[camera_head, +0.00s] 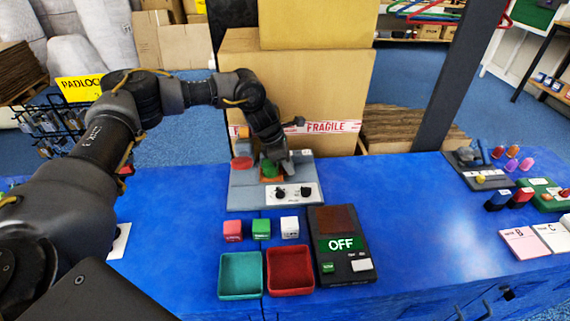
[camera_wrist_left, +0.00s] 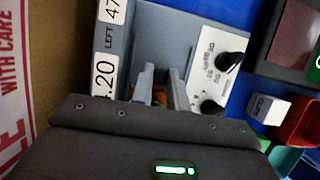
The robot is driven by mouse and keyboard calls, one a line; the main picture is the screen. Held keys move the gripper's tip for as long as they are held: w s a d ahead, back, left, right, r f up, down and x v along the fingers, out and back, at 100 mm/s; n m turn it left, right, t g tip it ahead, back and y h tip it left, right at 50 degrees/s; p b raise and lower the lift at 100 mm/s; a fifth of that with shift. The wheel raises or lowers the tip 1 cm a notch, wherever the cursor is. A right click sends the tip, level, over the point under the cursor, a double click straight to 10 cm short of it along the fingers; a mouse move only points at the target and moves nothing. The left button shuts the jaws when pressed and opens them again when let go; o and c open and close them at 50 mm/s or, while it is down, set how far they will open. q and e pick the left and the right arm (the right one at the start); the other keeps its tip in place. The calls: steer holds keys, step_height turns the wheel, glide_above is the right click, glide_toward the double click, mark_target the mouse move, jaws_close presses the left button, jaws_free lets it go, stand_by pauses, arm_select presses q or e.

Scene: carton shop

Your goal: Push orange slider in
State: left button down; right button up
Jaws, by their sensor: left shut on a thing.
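A grey control panel (camera_head: 243,197) stands on the blue table, with a white plate of two black knobs at its front. My left gripper (camera_head: 279,168) reaches down onto the panel from behind. An orange piece (camera_head: 268,179), which looks like the slider, shows low beside the gripper and is partly hidden. In the left wrist view my left gripper (camera_wrist_left: 162,92) has its fingers close together, with a little orange and green between them. How far in the slider sits cannot be told. My right gripper is not in view.
A red button (camera_head: 241,162) and a green piece (camera_head: 268,167) are on the panel near the gripper. A large carton (camera_head: 310,90) stands behind. In front are small cubes, a teal tray (camera_head: 240,292), a red tray (camera_head: 290,291) and an OFF box (camera_head: 341,272).

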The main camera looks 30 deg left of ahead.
arm_select(q)
steer(key=c, duration=1.8)
jaws_free()
steer(key=shift+w+d, duration=0.1)
steer(key=shift+w, duration=0.05)
steer(key=o, duration=0.4)
steer(key=shift+o, duration=0.2)
steer(key=v, duration=1.1)
steer(key=shift+f, duration=0.1)
